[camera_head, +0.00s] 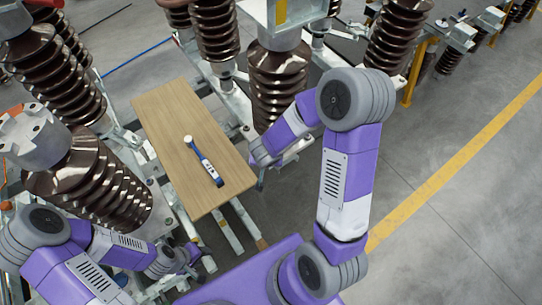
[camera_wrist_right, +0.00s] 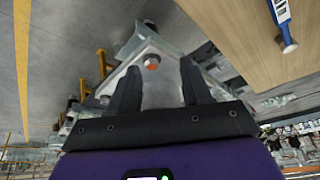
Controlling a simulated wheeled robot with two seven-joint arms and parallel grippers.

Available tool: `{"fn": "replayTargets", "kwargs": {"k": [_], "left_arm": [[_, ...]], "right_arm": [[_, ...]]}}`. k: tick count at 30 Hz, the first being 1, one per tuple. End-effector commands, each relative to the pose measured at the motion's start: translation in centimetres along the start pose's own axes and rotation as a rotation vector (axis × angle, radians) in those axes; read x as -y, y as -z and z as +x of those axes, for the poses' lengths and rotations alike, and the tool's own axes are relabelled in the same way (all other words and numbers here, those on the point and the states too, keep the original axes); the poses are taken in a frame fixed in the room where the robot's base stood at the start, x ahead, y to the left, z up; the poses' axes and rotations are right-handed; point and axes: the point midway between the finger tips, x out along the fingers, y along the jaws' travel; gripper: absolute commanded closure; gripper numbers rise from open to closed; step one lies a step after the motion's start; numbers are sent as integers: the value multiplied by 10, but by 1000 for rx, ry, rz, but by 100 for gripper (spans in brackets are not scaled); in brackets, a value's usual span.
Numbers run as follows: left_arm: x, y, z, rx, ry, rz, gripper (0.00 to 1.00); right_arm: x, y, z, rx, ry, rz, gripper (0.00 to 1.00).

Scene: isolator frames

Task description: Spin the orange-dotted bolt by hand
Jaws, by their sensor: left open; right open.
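The orange-dotted bolt (camera_wrist_right: 152,63) shows in the right wrist view on a grey metal bracket (camera_wrist_right: 146,42). My right gripper (camera_wrist_right: 161,72) is open, and its two dark fingers stand on either side of the bolt in that picture. I cannot tell how far the fingertips are from it, and they do not look closed on it. In the head view the right gripper (camera_head: 261,159) is beside the right edge of the wooden board, partly hidden by its own wrist, and I cannot make out the bolt there. My left gripper (camera_head: 196,256) is open and empty at the lower left, below the board.
A blue and white wrench-like tool (camera_head: 203,162) lies on the wooden board (camera_head: 178,105). Brown ribbed insulators (camera_head: 280,85) and metal frames surround the board. Grey floor with a yellow line (camera_head: 450,168) is open at the right.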

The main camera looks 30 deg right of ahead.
Motion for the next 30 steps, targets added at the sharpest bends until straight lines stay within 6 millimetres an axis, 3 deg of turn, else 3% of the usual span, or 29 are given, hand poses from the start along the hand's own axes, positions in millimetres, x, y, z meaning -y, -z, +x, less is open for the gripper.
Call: {"fn": "replayTargets", "kwargs": {"k": [6,11,17,24,30], "left_arm": [[0,0,0,0,0,0,57],[1,0,2,-1,0,0,57],[5,1,15,-1,0,0,57],[13,2,36,0,0,0,57],[16,2,43,0,0,0,57]], "right_arm": [[-9,18,-29,-1,-41,62,52],[-10,18,-30,7,-48,72,52],[-12,16,-9,8,-49,71,52],[-13,15,29,9,-49,72,52],[-14,17,44,8,-49,71,52]]}}
